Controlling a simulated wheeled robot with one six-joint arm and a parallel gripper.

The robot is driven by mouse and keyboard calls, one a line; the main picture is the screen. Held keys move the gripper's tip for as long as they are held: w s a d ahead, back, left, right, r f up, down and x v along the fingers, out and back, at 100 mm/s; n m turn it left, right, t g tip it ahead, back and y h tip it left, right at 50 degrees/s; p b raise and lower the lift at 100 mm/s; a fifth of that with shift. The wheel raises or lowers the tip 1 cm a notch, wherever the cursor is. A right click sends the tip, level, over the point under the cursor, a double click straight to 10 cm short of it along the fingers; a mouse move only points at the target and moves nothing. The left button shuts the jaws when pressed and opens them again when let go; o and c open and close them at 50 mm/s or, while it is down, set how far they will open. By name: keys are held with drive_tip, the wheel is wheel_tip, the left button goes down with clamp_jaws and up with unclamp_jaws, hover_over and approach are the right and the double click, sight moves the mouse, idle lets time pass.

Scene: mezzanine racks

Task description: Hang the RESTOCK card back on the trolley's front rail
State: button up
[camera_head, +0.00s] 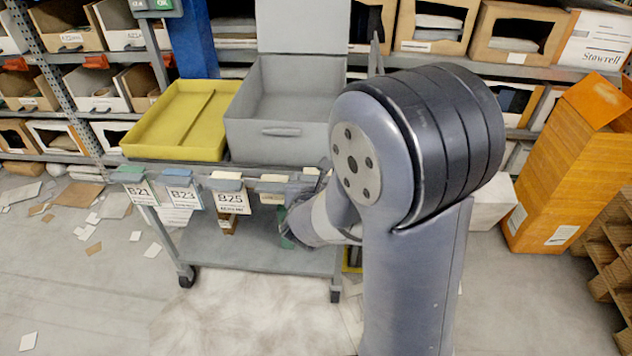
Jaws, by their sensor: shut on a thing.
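The grey trolley (250,247) stands ahead, with cards hanging along its front rail (262,172). The readable cards are B21 (139,193), B23 (183,196) and B25 (231,202). One more card holder (272,188) hangs right of B25, partly covered by my arm. My gripper (289,232) is low in front of the trolley, below the rail and right of B25. It is shut on a narrow green thing (286,241), seen nearly edge-on. No lettering shows on it, so I cannot tell whether it is the RESTOCK card.
A yellow tray (172,146) and an open grey bin (273,138) sit on the trolley top. Racks with boxes (428,27) stand behind. A tall orange carton (563,170) and wooden pallets (612,240) are at right. Paper scraps (93,248) litter the left floor.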

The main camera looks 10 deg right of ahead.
drive_tip(key=shift+f, duration=0.1)
idle(0.3)
drive_tip(key=shift+f+b, duration=1.35)
drive_tip(key=shift+b, duration=0.2)
drive_tip(key=o, duration=1)
drive_tip(key=p+v, duration=0.2)
drive_tip(key=v, duration=0.8)
drive_tip(key=shift+s+r+p, duration=0.2)
drive_tip(key=shift+s+p, duration=0.1)
drive_tip(key=shift+s, duration=0.05)
drive_tip(key=shift+w, duration=0.1)
